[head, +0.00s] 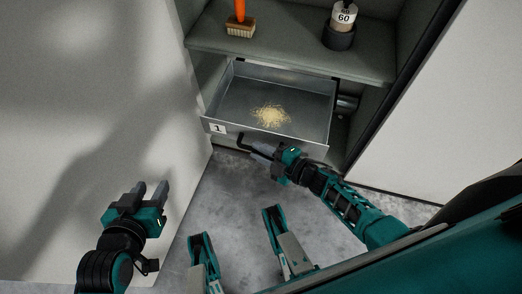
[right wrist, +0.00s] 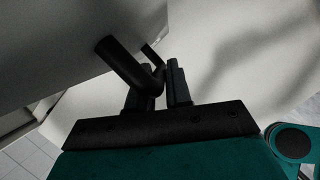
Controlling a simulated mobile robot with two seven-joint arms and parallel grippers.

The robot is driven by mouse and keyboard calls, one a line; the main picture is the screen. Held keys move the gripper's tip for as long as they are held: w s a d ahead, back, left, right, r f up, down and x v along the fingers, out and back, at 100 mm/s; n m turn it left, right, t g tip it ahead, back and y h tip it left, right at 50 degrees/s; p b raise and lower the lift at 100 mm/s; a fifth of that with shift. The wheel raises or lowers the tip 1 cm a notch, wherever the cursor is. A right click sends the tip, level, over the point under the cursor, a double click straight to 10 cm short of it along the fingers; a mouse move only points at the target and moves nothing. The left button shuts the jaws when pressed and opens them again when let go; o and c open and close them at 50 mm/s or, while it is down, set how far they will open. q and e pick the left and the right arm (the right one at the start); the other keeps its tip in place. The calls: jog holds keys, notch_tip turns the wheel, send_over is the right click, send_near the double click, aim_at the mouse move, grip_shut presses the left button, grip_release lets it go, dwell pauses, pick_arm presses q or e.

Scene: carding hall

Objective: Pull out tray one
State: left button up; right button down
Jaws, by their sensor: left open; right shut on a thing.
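Tray one (head: 318,128) is a grey metal drawer with a white label "1" (head: 217,128) on its front. It stands pulled some way out of the cabinet, below a shelf, with a small heap of yellowish fibres or shavings (head: 270,115) on its floor. Its black bar handle (head: 245,143) is on the front. My right gripper (head: 262,152) is shut on the handle; the right wrist view shows the dark handle (right wrist: 125,65) between its fingers. My left gripper (head: 150,190) is open and empty, to the left, apart from the tray.
The shelf (head: 290,52) above holds an orange-handled brush (head: 240,25) and a dark pot-like object with a part marked "60" (head: 342,25). A pale panel (head: 90,130) stands at the left and a pale wall at the right.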

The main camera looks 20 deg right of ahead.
jog(key=shift+s+f, duration=0.1)
jog(key=c, duration=1.1)
grip_release()
